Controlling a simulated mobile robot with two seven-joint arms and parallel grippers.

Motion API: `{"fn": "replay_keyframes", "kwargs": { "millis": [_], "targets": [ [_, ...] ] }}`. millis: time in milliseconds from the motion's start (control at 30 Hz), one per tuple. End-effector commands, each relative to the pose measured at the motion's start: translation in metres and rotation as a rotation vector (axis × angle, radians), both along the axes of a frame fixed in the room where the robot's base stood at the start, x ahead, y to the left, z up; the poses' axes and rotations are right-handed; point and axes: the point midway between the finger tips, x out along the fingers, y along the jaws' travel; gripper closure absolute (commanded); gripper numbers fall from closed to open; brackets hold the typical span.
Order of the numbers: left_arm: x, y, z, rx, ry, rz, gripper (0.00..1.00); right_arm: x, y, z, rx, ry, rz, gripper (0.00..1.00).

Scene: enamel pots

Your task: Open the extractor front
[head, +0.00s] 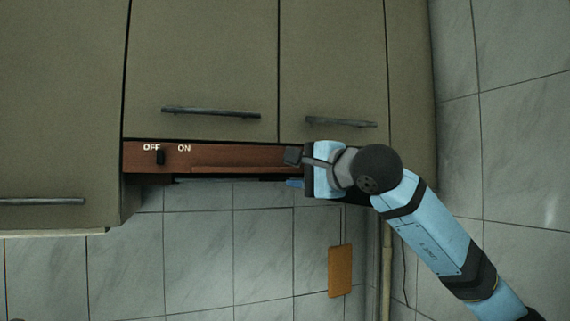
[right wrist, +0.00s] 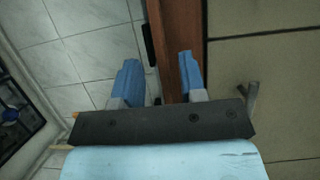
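The extractor front (head: 232,157) is a reddish-brown panel under the wall cabinets, with OFF and ON labels and a black switch (head: 160,157) at the OFF side. It looks closed, roughly flush with the cabinets. My right gripper (head: 292,170) is at the panel's right part, one finger at panel height and a blue finger below its lower edge. In the right wrist view the gripper (right wrist: 160,76) is open, its blue fingers spread. The brown panel (right wrist: 180,25) runs up between and behind them; contact cannot be told. My left gripper is not in view.
Olive cabinet doors with dark bar handles (head: 211,112) (head: 341,122) sit just above the panel. Tiled wall (head: 220,250) lies below, with an orange-brown board (head: 340,271). A dark hob (right wrist: 12,115) shows in the wrist view.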

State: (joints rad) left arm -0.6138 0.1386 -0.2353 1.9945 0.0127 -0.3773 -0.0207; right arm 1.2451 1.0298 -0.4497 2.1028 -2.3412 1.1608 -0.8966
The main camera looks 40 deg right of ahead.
Motion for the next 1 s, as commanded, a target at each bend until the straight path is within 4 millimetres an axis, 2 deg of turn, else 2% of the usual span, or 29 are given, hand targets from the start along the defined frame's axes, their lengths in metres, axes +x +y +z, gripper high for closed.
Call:
{"fn": "replay_keyframes", "kwargs": {
  "millis": [100, 233, 600, 767, 1000],
  "targets": [
    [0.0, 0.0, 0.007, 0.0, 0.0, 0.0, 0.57, 0.019, 0.003, 0.001, 0.002, 0.002, 0.001, 0.62],
    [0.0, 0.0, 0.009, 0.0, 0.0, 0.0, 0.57, 0.03, 0.005, 0.001, 0.001, 0.0, 0.001, 0.62],
    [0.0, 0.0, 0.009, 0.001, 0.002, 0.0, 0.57, 0.035, 0.006, -0.001, 0.0, 0.0, 0.001, 0.62],
    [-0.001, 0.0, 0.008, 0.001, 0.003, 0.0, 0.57, 0.035, 0.006, -0.001, 0.0, 0.0, 0.001, 0.98],
    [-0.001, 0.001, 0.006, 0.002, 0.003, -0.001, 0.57, 0.032, 0.007, -0.001, 0.0, -0.001, 0.001, 1.0]
  ]
}}
